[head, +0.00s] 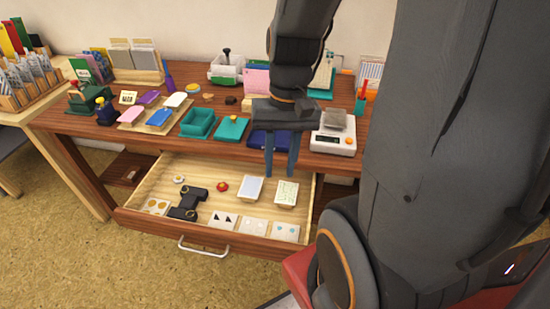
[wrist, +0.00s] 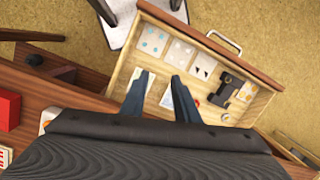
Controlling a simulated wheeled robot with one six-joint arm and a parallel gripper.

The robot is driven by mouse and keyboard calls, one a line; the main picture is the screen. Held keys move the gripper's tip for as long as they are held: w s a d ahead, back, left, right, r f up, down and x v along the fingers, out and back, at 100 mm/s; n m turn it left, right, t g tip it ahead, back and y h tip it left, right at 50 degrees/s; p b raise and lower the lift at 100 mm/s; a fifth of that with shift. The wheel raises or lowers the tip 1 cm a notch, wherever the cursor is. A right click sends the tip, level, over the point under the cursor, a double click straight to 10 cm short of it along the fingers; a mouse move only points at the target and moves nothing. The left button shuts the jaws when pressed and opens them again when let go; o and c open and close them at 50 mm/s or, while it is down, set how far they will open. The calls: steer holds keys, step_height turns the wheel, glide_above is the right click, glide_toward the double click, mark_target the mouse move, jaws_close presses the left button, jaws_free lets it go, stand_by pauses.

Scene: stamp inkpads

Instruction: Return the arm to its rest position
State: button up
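My gripper (head: 282,155) hangs from my arm in front of the table's front edge, above the back of the open drawer. Its two blue-grey fingers point down and stand apart with nothing between them. In the wrist view my gripper (wrist: 153,98) also shows a clear gap between its fingers, with the drawer below. The fingers seem apart from everything under them. My arm is raised in front of the table and hides part of its right side.
The wooden table (head: 230,150) holds inkpads, a teal open box (head: 198,124) and a white scale (head: 333,140). The open drawer (head: 150,224) juts out with cards, a black punch-like tool (head: 187,203) and a red item (head: 222,187). Floor in front is clear at left.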

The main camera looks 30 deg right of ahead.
steer(key=n, duration=0.1)
steer(key=r+n+t+h, duration=0.1)
steer(key=n, duration=0.1)
steer(key=shift+w+a+h, duration=0.3)
steer(key=shift+w+a, duration=0.05)
steer(key=shift+a, duration=0.05)
steer(key=shift+s+a+r+n+p, duration=0.1)
steer(key=shift+a+r+n+p, duration=0.3)
steer(key=shift+a+p, duration=0.4)
steer(key=shift+a+r+n+p, duration=0.3)
steer(key=shift+a+r+p, duration=0.3)
steer(key=shift+a, duration=0.25)
